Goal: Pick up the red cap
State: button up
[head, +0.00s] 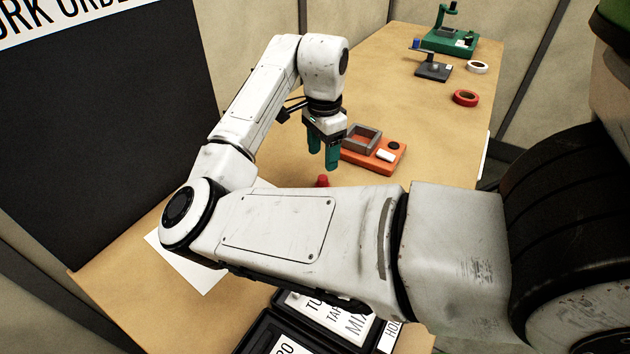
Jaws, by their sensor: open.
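The red cap (322,181) stands on the wooden table, small and partly hidden behind the upper edge of my forearm. My gripper (323,163) points down with its green fingers just above the cap in the picture. The fingers are apart and nothing shows between them. The exact gap between the fingertips and the cap cannot be told from this view.
An orange fixture (375,155) with a grey frame sits right of my gripper. Red tape (465,98), white tape (477,67), a dark stand (433,71) and a green device (450,40) stand farther back. A black case (262,335) lies in front. A dark panel (90,130) borders the left.

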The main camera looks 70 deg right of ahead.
aim_at(323, 178)
notch_tip(323, 178, down, 8)
jog(key=shift+d+f, duration=0.1)
jog(key=shift+d, duration=0.05)
dwell(0.4)
jog(key=shift+c, duration=0.2)
grip_shut()
dwell(0.4)
